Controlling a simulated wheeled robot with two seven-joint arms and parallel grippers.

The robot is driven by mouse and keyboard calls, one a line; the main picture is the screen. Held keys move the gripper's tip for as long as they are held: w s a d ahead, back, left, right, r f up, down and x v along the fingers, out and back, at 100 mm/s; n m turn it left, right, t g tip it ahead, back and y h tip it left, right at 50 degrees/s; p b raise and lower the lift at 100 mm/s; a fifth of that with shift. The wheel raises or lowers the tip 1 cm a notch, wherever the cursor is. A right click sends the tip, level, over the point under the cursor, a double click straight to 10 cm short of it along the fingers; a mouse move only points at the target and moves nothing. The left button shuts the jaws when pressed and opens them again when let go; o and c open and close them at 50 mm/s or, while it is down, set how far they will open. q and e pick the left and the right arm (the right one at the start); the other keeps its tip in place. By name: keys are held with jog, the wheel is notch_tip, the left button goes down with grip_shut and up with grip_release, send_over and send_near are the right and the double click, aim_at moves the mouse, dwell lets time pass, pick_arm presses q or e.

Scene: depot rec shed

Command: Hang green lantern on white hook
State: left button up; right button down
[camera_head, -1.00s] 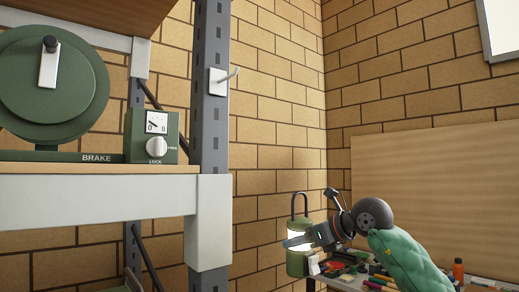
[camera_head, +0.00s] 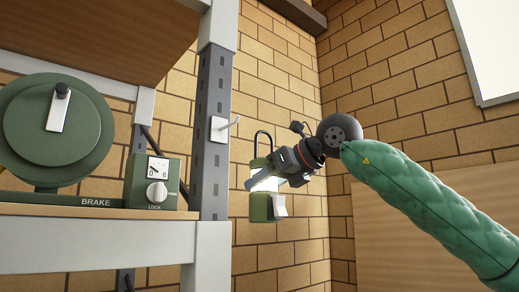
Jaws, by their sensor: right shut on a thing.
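The green lantern (camera_head: 262,209) hangs upright in the air right of the grey shelf post, its dark loop handle (camera_head: 264,136) on top. My right gripper (camera_head: 262,181) is shut on the lantern and covers part of its lit middle. The white hook (camera_head: 228,124) sticks out to the right from a white plate on the post. The lantern's handle is to the right of the hook, a little lower in the picture, and apart from it. How far each is in depth I cannot tell. My left gripper is out of view.
The grey post (camera_head: 212,165) and the white shelf beam (camera_head: 95,240) stand on the left. On the shelf are a green brake wheel (camera_head: 40,140) and a green dial box (camera_head: 153,182). A brick wall is behind; a wooden board (camera_head: 395,245) is at lower right.

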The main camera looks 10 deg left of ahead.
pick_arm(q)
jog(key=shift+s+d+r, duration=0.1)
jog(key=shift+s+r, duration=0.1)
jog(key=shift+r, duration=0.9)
pick_arm(e)
jog(key=s+r+t, duration=0.1)
jog(key=s+r, duration=0.3)
jog(key=r, duration=0.3)
jog(key=shift+s+a+m, duration=0.2)
jog(key=shift+s+m, duration=0.15)
jog(key=shift+m, duration=0.05)
